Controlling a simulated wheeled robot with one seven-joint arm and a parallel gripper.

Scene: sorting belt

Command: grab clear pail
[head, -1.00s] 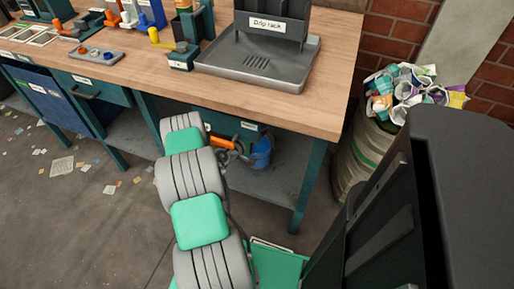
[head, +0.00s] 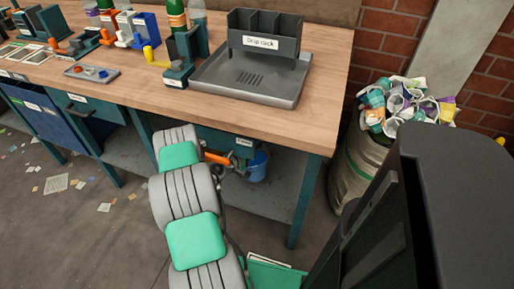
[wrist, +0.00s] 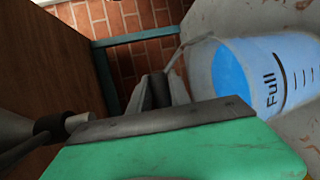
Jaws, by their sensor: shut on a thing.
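The clear pail (wrist: 265,75) is at the right of the wrist view. It is see-through, looks blue inside, and has a dark "Full" mark and level lines on its side. Its thin handle (wrist: 176,58) runs from the rim to my gripper (wrist: 160,88). My gripper's fingers are shut on that handle, beside the pail's rim; the exact grip is partly hidden. In the head view the pail (head: 259,165) shows small and blue below the workbench, partly hidden by my arm.
The wooden workbench (head: 290,119) stands over the pail, with a teal leg (head: 307,200) to its right. A drip rack (head: 264,42) and tray sit on top. A full waste bin (head: 352,176) stands to the right. Paper scraps litter the floor at left.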

